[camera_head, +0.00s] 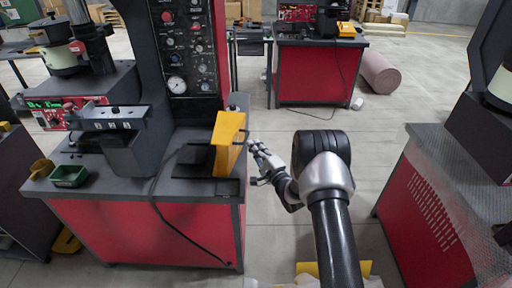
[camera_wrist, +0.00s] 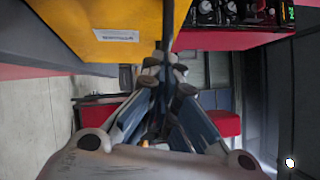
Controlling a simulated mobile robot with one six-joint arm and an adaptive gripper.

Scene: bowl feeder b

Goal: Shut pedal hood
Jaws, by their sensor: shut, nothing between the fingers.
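The yellow pedal hood (camera_head: 228,143) stands raised and slightly tilted near the right edge of the grey-topped red bench. A dark base part (camera_head: 193,157) shows at its left. In the wrist view the hood (camera_wrist: 110,22) fills the top left, with a white label on it. My gripper (camera_head: 256,148) is shut and empty, just right of the hood at about its mid height. In the wrist view the closed fingertips (camera_wrist: 164,62) are just below the hood's lower right edge in the picture. I cannot tell whether they touch it.
A press machine with a gauge panel (camera_head: 188,50) stands behind the hood. A black cable (camera_head: 165,215) hangs over the bench front. A green tray (camera_head: 69,176) and a yellow scoop (camera_head: 41,168) lie at left. Another red bench (camera_head: 425,215) is on the right, with open floor between.

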